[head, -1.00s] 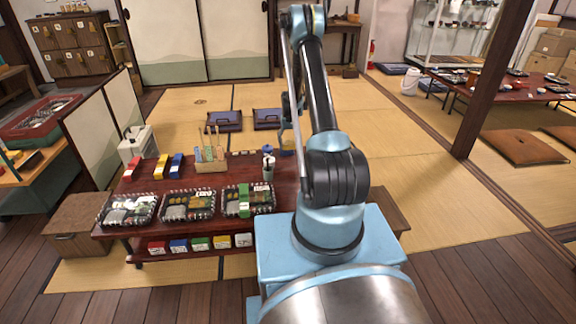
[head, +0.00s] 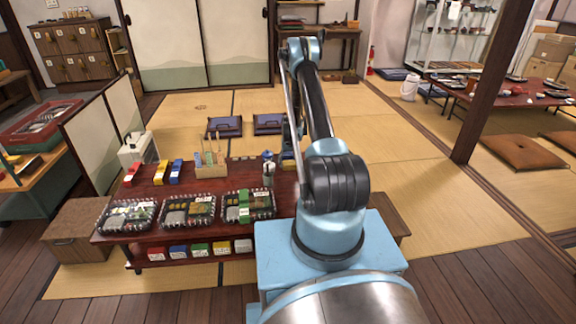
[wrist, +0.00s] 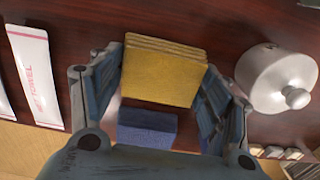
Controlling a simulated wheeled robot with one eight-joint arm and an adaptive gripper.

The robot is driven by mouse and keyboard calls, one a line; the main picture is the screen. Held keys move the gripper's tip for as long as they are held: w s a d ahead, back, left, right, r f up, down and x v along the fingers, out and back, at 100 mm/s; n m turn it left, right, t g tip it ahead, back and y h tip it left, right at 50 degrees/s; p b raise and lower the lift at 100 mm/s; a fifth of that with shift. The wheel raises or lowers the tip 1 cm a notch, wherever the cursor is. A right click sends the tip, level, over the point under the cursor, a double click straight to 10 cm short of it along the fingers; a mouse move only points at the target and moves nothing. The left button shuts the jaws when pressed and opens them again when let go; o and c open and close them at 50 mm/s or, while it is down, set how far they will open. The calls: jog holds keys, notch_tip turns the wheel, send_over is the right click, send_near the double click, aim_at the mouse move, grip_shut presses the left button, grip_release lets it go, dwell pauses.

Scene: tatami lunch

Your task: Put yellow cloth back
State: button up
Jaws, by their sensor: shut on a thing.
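The yellow cloth (wrist: 165,72), a folded square stack, lies between the two fingers of my gripper (wrist: 160,88) in the wrist view. The fingers are shut on its left and right sides. A dark red tabletop shows around and behind it; I cannot tell whether the cloth touches it. A folded blue cloth (wrist: 147,128) is just below the yellow one in the wrist view, between the fingers and the gripper body. In the head view my gripper is by the far right part of the low red table (head: 205,237), largely hidden by my arm.
A round metal pot with a knob (wrist: 278,78) stands close to the right finger. White towel packets (wrist: 35,75) lie to the left. On the table, lunch boxes (head: 188,212) line the front and a utensil holder (head: 211,171) stands behind. Floor cushions (head: 224,127) lie beyond.

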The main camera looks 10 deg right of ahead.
jog(key=o, duration=1.2)
jog(key=shift+f, duration=0.1)
